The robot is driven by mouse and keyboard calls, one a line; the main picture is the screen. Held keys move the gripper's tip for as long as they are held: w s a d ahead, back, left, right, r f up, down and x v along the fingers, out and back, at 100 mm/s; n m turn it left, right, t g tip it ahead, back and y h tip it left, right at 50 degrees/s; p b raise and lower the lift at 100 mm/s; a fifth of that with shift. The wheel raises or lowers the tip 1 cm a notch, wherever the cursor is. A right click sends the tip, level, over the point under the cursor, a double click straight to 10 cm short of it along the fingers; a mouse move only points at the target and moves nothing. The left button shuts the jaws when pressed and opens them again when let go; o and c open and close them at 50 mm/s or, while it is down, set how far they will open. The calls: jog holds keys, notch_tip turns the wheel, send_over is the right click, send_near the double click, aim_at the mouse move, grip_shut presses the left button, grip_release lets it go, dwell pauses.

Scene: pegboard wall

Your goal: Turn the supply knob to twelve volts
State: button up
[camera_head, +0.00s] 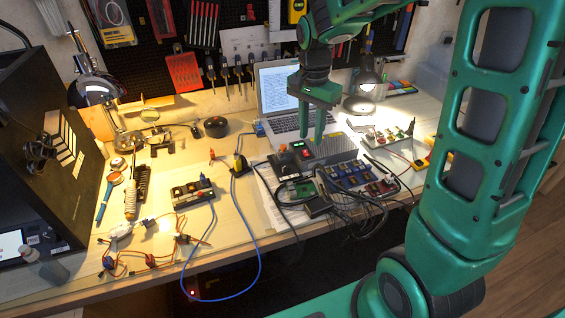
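The supply appears to be the dark grey box (334,150) in the middle right of the bench. At its left end is a black face (290,162) with a small red part and lit red and green spots. I cannot make out the knob or its volt marks at this size. My gripper (310,136) points down just above and behind the black face. Its two green fingers are apart with nothing seen between them. I cannot tell whether a fingertip touches the box.
A laptop (279,85) stands open behind my gripper. Modules with many black cables (352,180) lie in front of the supply. A lit lamp (367,82) is at the right back. A blue cable (262,262) hangs over the front edge. The pegboard (240,20) holds tools.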

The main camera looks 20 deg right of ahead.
jog(key=m, duration=0.1)
send_over(286, 165)
notch_tip(286, 165, down, 2)
notch_tip(286, 165, down, 11)
jog(key=shift+a+f, duration=0.1)
